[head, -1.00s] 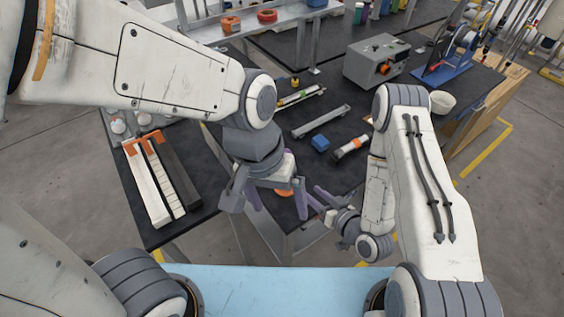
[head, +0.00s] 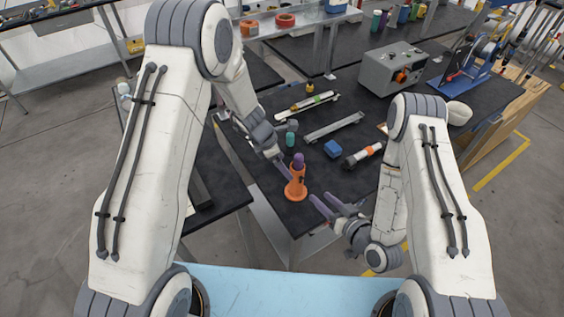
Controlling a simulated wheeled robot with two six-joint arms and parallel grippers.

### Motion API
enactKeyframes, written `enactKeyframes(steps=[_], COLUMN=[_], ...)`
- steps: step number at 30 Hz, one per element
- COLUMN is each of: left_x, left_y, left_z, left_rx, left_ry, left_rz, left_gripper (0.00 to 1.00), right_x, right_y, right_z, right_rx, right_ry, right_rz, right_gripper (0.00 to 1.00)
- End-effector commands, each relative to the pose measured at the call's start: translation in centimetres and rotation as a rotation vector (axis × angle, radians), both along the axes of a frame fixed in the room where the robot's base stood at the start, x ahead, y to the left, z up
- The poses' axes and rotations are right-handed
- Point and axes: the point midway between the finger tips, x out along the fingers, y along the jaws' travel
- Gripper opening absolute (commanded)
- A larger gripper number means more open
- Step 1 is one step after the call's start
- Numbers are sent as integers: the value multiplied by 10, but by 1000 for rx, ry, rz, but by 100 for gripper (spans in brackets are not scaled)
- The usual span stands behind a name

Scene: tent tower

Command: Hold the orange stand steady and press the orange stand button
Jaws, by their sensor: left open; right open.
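The orange stand (head: 296,189) is upright near the front edge of the dark table, with a round base and a narrower upper part. A purple rounded piece (head: 299,161) shows at its top; I cannot tell whether it is the button or part of my gripper. My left gripper (head: 289,163) is open, reaching down from the upper left close beside the stand; contact cannot be made out. My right gripper (head: 325,204) is open, low and to the right of the stand, its purple fingers pointing toward the base with a small gap.
A teal cylinder (head: 290,139) stands behind the stand. A blue block (head: 332,149), a white-and-orange cylinder (head: 363,155) and a grey rail (head: 334,126) lie farther back. A grey box (head: 391,69) stands at the back right. A second dark table (head: 222,180) is at left.

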Motion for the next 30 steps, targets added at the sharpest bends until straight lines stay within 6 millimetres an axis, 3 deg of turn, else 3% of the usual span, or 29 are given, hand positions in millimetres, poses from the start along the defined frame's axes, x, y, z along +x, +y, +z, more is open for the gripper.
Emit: enactKeyframes(steps=[18,30], left_x=[11,13], left_y=[-33,-37], left_z=[-86,-96], left_rx=[-2,-1], left_ry=[7,5], left_rz=[1,1], left_gripper=[94,94], right_x=[0,0], right_y=[0,0], right_z=[0,0], right_rx=[0,0], right_ry=[0,0], right_rz=[0,0], right_gripper=[50,50])
